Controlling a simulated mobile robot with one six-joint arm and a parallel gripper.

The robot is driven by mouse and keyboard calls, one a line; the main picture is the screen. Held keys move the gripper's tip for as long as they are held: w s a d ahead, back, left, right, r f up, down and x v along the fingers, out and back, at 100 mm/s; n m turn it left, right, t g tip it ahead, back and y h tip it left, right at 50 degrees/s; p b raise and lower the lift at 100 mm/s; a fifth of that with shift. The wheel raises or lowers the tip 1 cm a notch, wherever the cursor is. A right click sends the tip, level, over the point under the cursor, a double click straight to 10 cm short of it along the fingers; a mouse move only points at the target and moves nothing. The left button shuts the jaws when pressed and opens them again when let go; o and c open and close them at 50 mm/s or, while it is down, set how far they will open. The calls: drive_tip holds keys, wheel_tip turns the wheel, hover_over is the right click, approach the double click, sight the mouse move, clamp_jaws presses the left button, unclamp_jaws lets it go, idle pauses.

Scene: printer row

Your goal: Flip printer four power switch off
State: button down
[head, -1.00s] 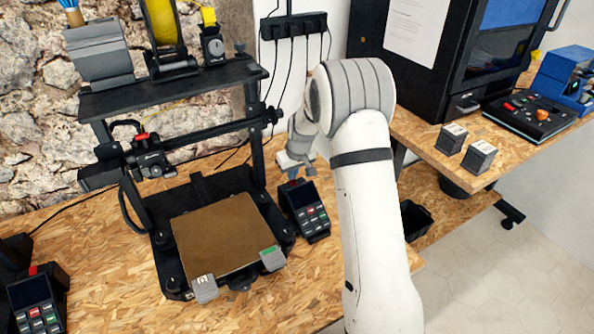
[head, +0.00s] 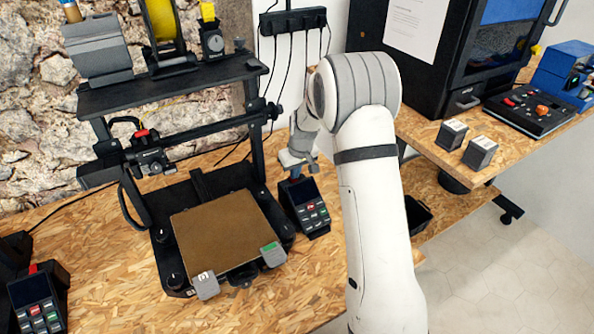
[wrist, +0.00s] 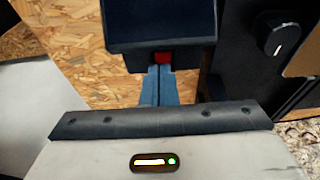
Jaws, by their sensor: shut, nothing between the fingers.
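A dark control box (head: 304,206) with a screen and keypad stands just right of the open-frame printer (head: 215,235). The same box fills the top of the wrist view (wrist: 160,22). A red power switch (wrist: 163,57) shows on its near edge there. My gripper (wrist: 160,85) is shut and empty, its blue-grey fingers pointing at the switch, tips at or very near it. I cannot tell whether they touch. The switch's position is unclear.
Another control box (head: 36,302) with a red switch stands at lower left. The printer's dark frame is close to the left of my gripper. A black enclosed machine (head: 450,60) and small grey blocks (head: 466,142) are on the right bench. Bare wood lies in front.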

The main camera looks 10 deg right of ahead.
drive_tip(key=shift+r, duration=0.1)
drive_tip(key=shift+r, duration=0.4)
drive_tip(key=s+v, duration=0.2)
drive_tip(key=v, duration=1)
drive_tip(key=shift+d, duration=0.4)
drive_tip(key=shift+s+r, duration=0.1)
drive_tip(key=shift+r, duration=0.1)
drive_tip(key=s+r+m, duration=0.1)
drive_tip(key=s+r, duration=0.2)
drive_tip(key=s, duration=0.5)
drive_tip(key=s+r+m, duration=0.1)
drive_tip(key=s+r, duration=0.3)
drive_tip(key=s, duration=0.4)
drive_tip(key=s+d+f+m+h, duration=0.1)
drive_tip(key=s+m, duration=0.1)
drive_tip(key=s, duration=1.4)
drive_tip(key=shift+d, duration=0.2)
